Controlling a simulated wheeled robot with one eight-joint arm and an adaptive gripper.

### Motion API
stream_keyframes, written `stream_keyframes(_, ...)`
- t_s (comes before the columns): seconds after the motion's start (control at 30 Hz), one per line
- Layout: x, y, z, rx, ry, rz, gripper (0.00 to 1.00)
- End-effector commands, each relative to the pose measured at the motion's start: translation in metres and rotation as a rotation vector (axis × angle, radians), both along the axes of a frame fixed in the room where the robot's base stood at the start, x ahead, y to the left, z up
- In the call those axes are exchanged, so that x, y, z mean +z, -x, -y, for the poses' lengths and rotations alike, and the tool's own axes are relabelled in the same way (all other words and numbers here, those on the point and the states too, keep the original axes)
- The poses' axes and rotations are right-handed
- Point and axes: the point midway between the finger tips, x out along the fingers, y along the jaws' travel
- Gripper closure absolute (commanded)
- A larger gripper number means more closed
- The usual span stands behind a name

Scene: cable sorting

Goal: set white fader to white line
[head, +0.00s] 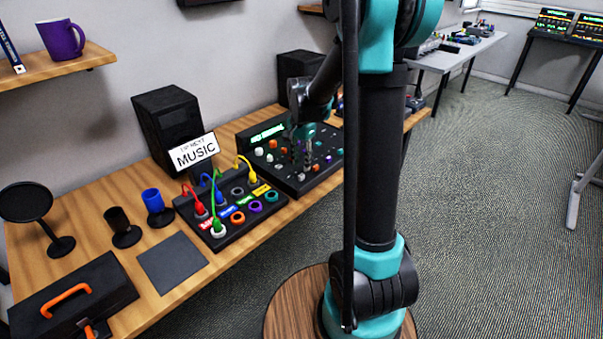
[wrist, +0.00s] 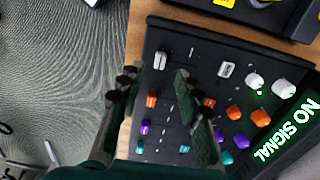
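The black mixer console (wrist: 178,30) fills much of the wrist view; in the head view the console (head: 293,186) stands on the wooden desk. The pale white fader cap (wrist: 160,60) is near the console's upper left in the wrist view. A second pale cap (wrist: 226,69) lies to its right. A short white line (wrist: 191,52) shows between them; other small pale marks lie lower. My gripper (wrist: 156,76) is open, its dark fingers spread either side of the first cap's column. I cannot tell whether they touch the console. In the head view my gripper (head: 304,142) hangs over the console.
White knobs (wrist: 283,88), orange knobs (wrist: 260,117) and purple knobs (wrist: 241,141) sit beside the lit NO SIGNAL screen (wrist: 290,130). An orange cap (wrist: 152,99) is close below the fader. A cable box (head: 237,225) with plugged cables adjoins the console in the head view.

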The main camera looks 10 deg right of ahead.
Motion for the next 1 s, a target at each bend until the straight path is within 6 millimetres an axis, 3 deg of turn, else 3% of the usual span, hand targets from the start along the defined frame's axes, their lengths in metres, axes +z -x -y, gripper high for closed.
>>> stream_keyframes(0.1, -0.021, -0.001, 0.0, 0.0, 0.0, 0.0, 0.66)
stream_keyframes(0.3, -0.044, 0.0, 0.0, 0.0, 0.0, 0.0, 0.66)
stream_keyframes(0.7, -0.052, 0.0, 0.0, 0.0, 0.0, 0.0, 0.66)
stream_keyframes(1.0, -0.052, 0.0, 0.0, 0.0, 0.0, 0.0, 1.0)
